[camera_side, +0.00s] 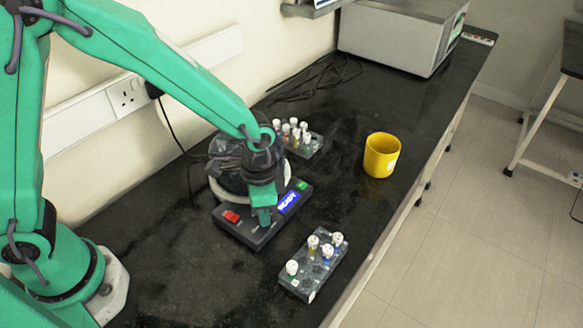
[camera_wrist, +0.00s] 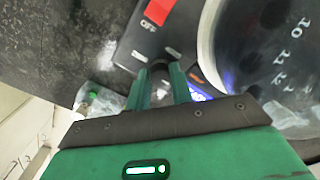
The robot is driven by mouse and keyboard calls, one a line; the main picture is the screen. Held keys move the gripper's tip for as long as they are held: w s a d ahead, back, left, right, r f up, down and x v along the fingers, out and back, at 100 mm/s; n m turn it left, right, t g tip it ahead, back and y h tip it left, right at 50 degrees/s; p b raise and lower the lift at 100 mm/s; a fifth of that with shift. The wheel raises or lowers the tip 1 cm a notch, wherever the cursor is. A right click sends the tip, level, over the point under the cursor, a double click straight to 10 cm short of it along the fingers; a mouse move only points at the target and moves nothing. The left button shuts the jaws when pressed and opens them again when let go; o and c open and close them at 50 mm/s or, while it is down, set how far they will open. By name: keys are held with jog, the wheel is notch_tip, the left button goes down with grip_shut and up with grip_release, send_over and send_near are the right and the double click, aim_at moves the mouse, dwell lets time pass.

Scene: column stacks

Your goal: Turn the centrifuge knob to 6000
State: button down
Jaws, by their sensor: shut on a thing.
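The centrifuge (camera_side: 228,222) stands on the black bench, with a dark base panel, a red switch (camera_side: 231,216), a green button (camera_side: 302,185) and a lit blue display reading READY (camera_side: 289,202). My gripper (camera_side: 264,220) points down at the front panel, between the red switch and the display. In the wrist view my gripper (camera_wrist: 160,72) has its green fingers shut on the dark knob (camera_wrist: 159,66), just below the red switch marked OFF (camera_wrist: 158,12). The knob's setting cannot be read. The round rotor part with numbers (camera_wrist: 285,60) is at the right of the wrist view.
A rack of capped tubes (camera_side: 313,262) lies in front of the centrifuge, and another rack (camera_side: 304,144) stands behind it. A yellow cup (camera_side: 381,155) is to the right. A large grey machine (camera_side: 398,35) stands at the back. Bare bench lies around the cup.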

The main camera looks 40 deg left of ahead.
jog(key=shift+m, duration=0.4)
jog(key=c, duration=1.2)
grip_release()
jog(key=shift+c, duration=0.2)
notch_tip(320, 180, up, 7)
jog(key=shift+r, duration=0.45)
